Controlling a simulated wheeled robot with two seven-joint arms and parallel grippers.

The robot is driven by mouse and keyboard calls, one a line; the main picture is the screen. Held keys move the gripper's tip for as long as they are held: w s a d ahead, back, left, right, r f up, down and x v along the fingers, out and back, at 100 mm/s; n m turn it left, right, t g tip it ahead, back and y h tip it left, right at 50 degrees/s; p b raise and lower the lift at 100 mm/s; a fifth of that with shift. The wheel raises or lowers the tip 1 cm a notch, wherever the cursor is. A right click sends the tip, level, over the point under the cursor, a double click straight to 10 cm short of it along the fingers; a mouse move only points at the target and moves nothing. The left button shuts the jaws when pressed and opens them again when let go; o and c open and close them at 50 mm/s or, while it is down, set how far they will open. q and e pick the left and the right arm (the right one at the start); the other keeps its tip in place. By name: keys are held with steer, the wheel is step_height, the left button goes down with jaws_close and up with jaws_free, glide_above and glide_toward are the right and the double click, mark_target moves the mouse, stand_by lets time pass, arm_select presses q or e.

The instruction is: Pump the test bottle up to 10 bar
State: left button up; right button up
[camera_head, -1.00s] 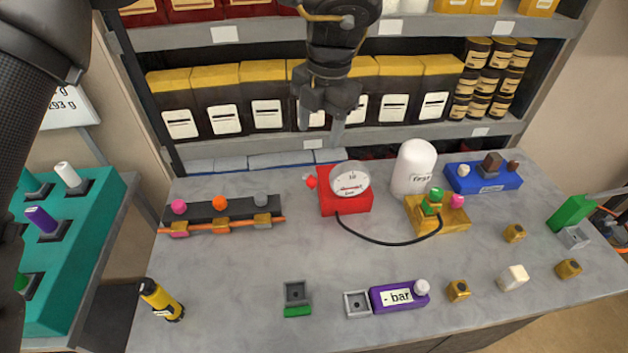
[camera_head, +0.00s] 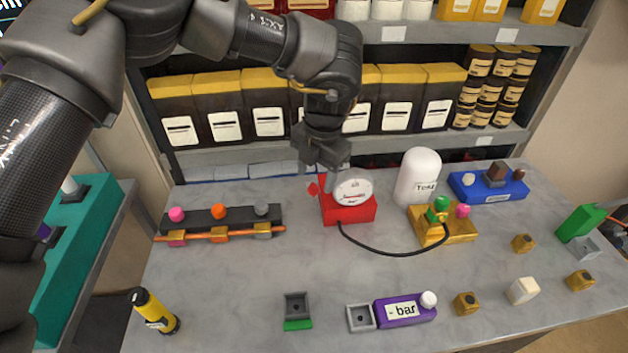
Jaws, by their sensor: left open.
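A red pump unit (camera_head: 350,214) with a round white gauge (camera_head: 353,191) stands near the back middle of the table. A small red knob (camera_head: 313,188) shows at its left side. The gauge reading is too small to tell. The white test bottle (camera_head: 417,176) stands upright to its right, behind a gold block (camera_head: 447,233) with green (camera_head: 438,209) and pink knobs. A black hose (camera_head: 385,252) runs from the red unit to the gold block. My left gripper (camera_head: 323,174) is open, pointing down just above the red unit's left part; contact is unclear. My right gripper is not in view.
A dark valve bar (camera_head: 220,218) with coloured knobs lies left. A purple "- bar" block (camera_head: 404,311), small grey sockets, gold pieces and a yellow-black tool (camera_head: 155,311) lie in front. A blue block (camera_head: 487,187) stands back right. The table's middle is mostly clear.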

mark_target(315, 184)
arm_select(q)
steer(key=shift+w+a+f, duration=0.1)
steer(key=shift+a+f, duration=0.05)
steer(key=shift+f, duration=1.55)
jaws_close()
